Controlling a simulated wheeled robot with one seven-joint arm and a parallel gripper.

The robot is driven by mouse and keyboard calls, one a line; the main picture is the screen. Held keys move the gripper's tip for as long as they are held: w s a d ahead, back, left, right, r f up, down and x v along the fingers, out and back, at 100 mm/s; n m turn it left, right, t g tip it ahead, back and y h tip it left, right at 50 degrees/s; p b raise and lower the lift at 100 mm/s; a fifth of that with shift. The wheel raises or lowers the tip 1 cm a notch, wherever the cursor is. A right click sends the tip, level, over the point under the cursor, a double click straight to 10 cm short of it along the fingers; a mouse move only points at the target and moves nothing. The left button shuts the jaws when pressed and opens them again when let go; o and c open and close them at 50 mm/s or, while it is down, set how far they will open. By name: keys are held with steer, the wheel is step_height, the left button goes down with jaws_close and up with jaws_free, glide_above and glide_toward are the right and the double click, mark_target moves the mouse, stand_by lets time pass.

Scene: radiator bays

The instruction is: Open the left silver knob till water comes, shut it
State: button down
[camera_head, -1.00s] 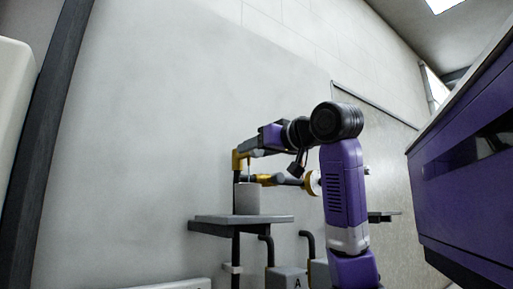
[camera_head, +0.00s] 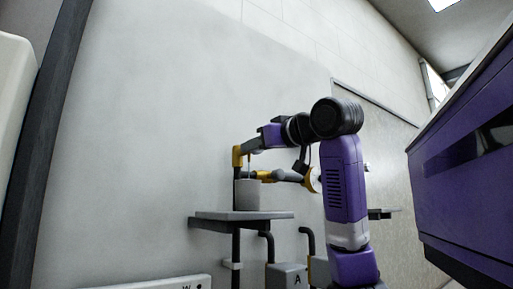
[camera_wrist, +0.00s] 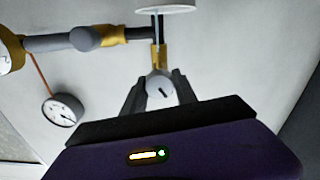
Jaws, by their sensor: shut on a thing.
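The silver knob (camera_wrist: 160,91), round with a dark mark on its face, sits at the end of a brass valve (camera_wrist: 159,56) in the wrist view. My gripper (camera_wrist: 159,88) has its two dark fingers closed on either side of this knob. In the head view my gripper (camera_head: 255,143) reaches left to the brass valve (camera_head: 237,156); the knob is hidden there. A pale grey cup (camera_head: 247,197) stands under the valve. A thin pale line shows between valve and cup; I cannot tell for sure that it is water.
The cup stands on a grey shelf (camera_head: 240,216). A side pipe with a grey knob (camera_wrist: 85,38) runs left in the wrist view, with a dial gauge (camera_wrist: 63,110) nearby. Grey boxes (camera_head: 286,276) are below. A purple cabinet (camera_head: 465,190) is at right.

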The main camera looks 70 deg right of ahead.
steer(key=n, duration=1.1)
steer(key=shift+a+f+b, duration=0.1)
steer(key=shift+a+b, duration=0.05)
steer(key=shift+b, duration=0.15)
steer(key=shift+n, duration=0.4)
steer(key=c, duration=1)
jaws_free()
steer(key=b+v, duration=0.3)
steer(key=v, duration=0.4)
steer(key=shift+s+a, duration=0.25)
steer(key=shift+s, duration=0.05)
